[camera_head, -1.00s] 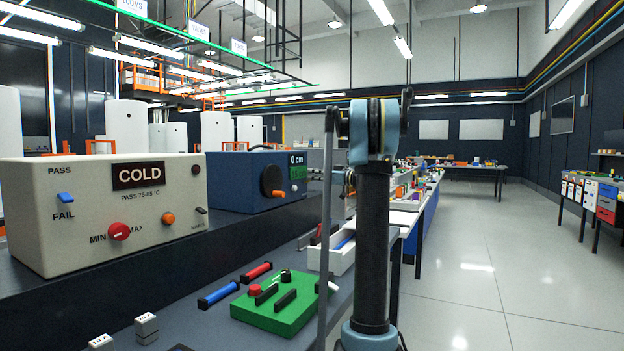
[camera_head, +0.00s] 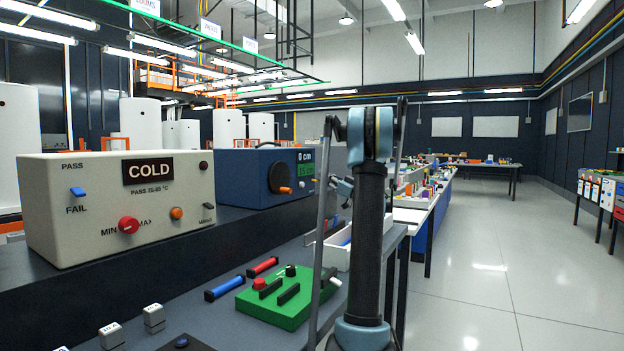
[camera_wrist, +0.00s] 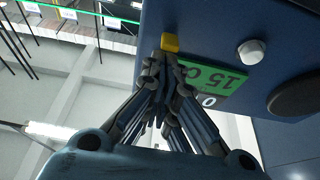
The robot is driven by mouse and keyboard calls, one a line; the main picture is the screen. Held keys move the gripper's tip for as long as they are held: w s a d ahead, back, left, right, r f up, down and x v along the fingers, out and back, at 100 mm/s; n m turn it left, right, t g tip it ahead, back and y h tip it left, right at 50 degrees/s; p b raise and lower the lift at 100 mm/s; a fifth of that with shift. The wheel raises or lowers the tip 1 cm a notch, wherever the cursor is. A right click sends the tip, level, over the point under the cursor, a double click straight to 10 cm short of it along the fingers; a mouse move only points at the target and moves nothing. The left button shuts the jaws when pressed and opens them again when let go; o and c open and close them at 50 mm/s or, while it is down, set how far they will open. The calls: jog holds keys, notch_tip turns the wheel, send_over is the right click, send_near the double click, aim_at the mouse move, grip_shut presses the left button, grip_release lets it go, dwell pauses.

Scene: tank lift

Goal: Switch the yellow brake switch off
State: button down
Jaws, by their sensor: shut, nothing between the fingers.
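The yellow brake switch (camera_wrist: 170,43) shows in the wrist view as a small yellow block on the edge of the blue box (camera_wrist: 225,25). My gripper (camera_wrist: 168,58) is shut and empty, its fingertips right at the switch; I cannot tell whether they touch it. Which way the switch is set cannot be told. In the head view the blue box (camera_head: 235,187) stands behind the cream panel, with a "0 cm" label, a green display and an orange handle (camera_head: 285,190).
A cream panel (camera_head: 75,225) marked "COLD" stands left of the blue box. A green block (camera_head: 290,315) with several small parts, a blue bar (camera_head: 225,289) and a red bar (camera_head: 262,267) lie on the front bench. The floor at right (camera_head: 480,250) is clear.

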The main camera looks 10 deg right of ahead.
jog(key=v, duration=0.7)
jog(key=shift+s, duration=0.15)
jog(key=shift+d+f, duration=0.15)
dwell(0.3)
